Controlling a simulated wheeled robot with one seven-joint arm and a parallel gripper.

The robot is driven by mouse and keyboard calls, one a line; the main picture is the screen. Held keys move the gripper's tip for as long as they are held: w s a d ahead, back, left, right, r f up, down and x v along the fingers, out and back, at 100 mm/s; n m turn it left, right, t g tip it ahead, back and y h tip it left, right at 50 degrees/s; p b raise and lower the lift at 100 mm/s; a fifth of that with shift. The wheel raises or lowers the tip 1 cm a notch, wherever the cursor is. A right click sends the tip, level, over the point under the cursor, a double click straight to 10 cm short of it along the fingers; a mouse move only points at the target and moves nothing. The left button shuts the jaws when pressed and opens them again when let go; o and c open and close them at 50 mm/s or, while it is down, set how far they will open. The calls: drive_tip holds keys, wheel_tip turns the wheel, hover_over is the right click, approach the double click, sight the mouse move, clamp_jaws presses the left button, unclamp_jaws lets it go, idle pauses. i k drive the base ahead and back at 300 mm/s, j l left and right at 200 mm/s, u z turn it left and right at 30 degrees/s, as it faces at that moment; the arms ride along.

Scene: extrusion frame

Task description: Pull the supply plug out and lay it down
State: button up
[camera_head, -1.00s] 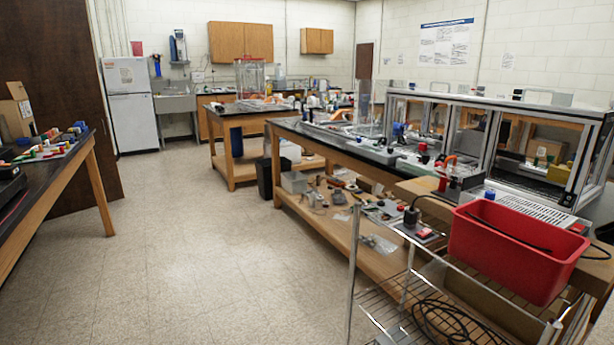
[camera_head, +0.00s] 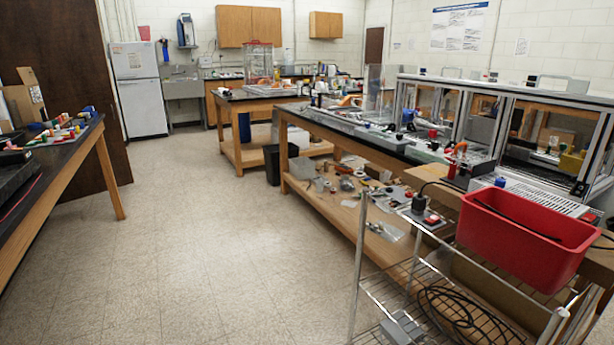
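A black plug (camera_head: 419,204) stands upright in a small grey socket plate (camera_head: 410,215) with a red switch (camera_head: 432,219). The plate is by the near end of the long bench, just left of the red bin. A black cable (camera_head: 436,184) arches from the plug's top to the right, toward the bin. The plug appears seated; its pins are hidden. My gripper is not in view, and nothing touches the plug.
A wire cart (camera_head: 372,275) with upright posts stands in front of the plug, carrying the red bin (camera_head: 520,245). A coiled black cable (camera_head: 455,310) lies on its lower shelf. The long bench (camera_head: 345,140) holds glass-sided frames. The floor (camera_head: 200,240) at left centre is clear.

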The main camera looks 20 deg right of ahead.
sight(418, 205)
drive_tip(key=i+j+z, duration=0.35)
drive_tip(key=i+j, duration=0.2)
drive_tip(key=i, duration=0.3)
drive_tip(key=i+j+z, duration=0.3)
drive_tip(key=i+j, duration=0.45)
drive_tip(key=i+j+z, duration=0.35)
drive_tip(key=i+j, duration=0.3)
drive_tip(key=j, duration=0.3)
